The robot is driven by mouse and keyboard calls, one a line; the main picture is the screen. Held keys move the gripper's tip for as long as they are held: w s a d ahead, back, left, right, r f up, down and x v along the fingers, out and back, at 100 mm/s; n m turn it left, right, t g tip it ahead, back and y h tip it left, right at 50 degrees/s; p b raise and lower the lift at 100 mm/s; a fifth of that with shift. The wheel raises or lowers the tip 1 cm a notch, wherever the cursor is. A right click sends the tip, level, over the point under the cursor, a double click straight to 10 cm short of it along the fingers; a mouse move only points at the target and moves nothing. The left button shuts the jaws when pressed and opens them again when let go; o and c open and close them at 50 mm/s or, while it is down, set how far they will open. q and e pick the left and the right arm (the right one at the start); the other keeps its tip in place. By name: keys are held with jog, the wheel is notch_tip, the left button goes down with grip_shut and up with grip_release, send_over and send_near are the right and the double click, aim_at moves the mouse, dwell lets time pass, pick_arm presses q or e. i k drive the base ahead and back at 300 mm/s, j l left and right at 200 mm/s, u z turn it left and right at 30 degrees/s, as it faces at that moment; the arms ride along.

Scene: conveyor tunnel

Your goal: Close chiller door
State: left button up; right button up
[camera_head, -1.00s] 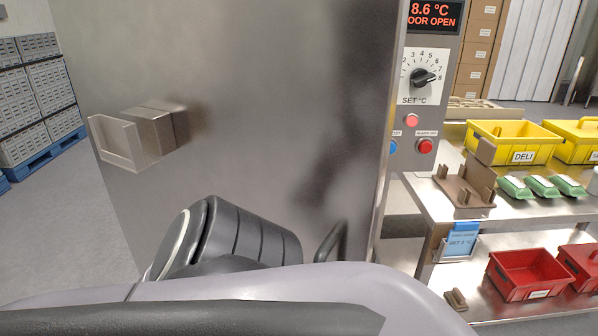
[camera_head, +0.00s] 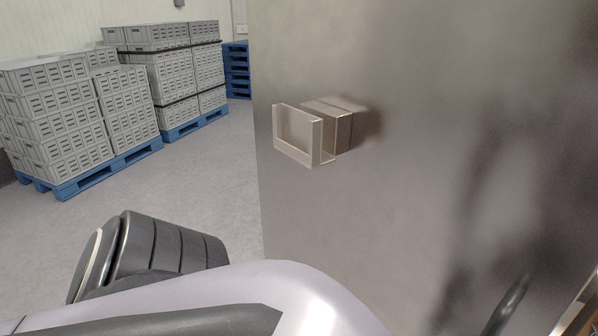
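The chiller door (camera_head: 420,210) is a large grey metal panel that fills the right half of the view. Its box-shaped handle (camera_head: 296,137) sticks out near the panel's left edge. One of my arms crosses the bottom of the view, in front of the lower part of the door and the floor. I see no gripper fingers. The door's right edge and the control panel are out of view.
Grey crates (camera_head: 60,115) stand stacked on blue pallets (camera_head: 100,174) at the left. More blue pallets (camera_head: 237,70) are piled behind them. The grey floor (camera_head: 200,190) between the crates and the door is clear.

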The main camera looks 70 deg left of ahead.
aim_at(462, 201)
jog(key=j+u, duration=0.1)
jog(key=u, duration=0.4)
jog(key=j+u, duration=0.1)
jog(key=u, duration=0.4)
jog(key=j+u, duration=0.1)
jog(key=u, duration=0.4)
